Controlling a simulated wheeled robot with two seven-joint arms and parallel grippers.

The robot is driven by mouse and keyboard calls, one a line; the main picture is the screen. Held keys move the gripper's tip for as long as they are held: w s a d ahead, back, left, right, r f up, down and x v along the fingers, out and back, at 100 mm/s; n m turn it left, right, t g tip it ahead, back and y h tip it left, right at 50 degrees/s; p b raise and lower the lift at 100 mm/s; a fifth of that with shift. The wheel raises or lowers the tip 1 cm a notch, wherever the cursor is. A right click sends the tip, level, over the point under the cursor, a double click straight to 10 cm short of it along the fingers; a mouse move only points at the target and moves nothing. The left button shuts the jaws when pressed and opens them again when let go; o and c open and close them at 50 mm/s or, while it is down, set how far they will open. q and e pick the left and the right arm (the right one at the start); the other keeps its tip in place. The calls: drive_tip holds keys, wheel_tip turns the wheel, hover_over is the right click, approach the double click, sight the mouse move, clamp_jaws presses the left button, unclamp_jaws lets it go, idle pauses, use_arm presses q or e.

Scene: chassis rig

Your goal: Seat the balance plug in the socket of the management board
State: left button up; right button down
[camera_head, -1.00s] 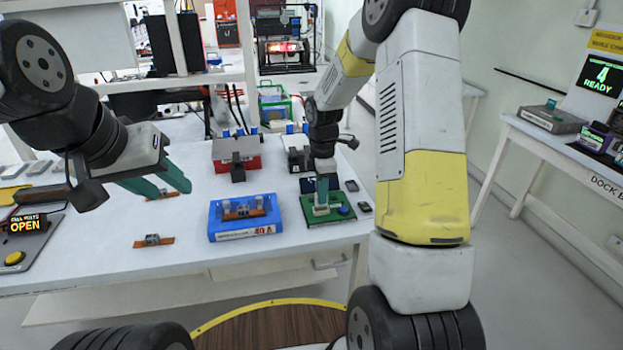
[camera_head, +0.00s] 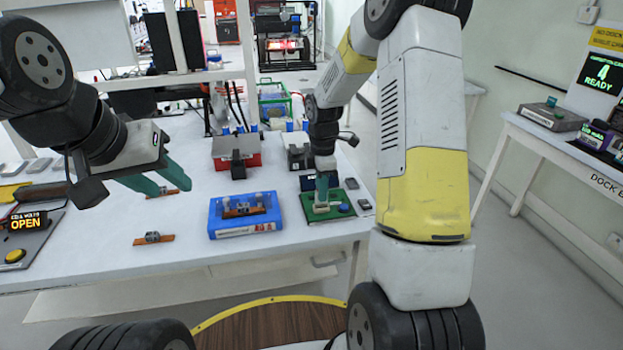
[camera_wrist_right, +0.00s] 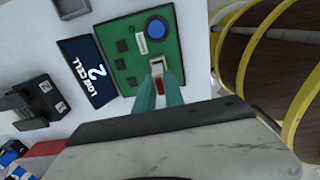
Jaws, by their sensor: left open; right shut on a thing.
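The green management board (camera_head: 341,214) lies flat on the bench, with a round blue part on it. It also shows in the right wrist view (camera_wrist_right: 128,41). My right gripper (camera_head: 322,199) points down over the board and is shut on the balance plug (camera_wrist_right: 159,84), a small red and white piece between the teal fingertips. The plug is at a pale socket (camera_wrist_right: 157,66) near the board's edge. I cannot tell how deep it sits. My left gripper (camera_head: 172,187) is open and empty above the left part of the bench.
A panel reading "LOW CELL 2" (camera_wrist_right: 90,73) stands beside the board. A blue tray (camera_head: 262,226) sits left of the board. A red box (camera_head: 237,150) is behind the tray.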

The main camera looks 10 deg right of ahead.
drive_tip(key=shift+f, duration=1.35)
drive_tip(key=c, duration=1.3)
unclamp_jaws()
drive_tip(key=shift+c, duration=0.2)
wheel_tip(320, 180, up, 7)
drive_tip(key=shift+r, duration=0.4)
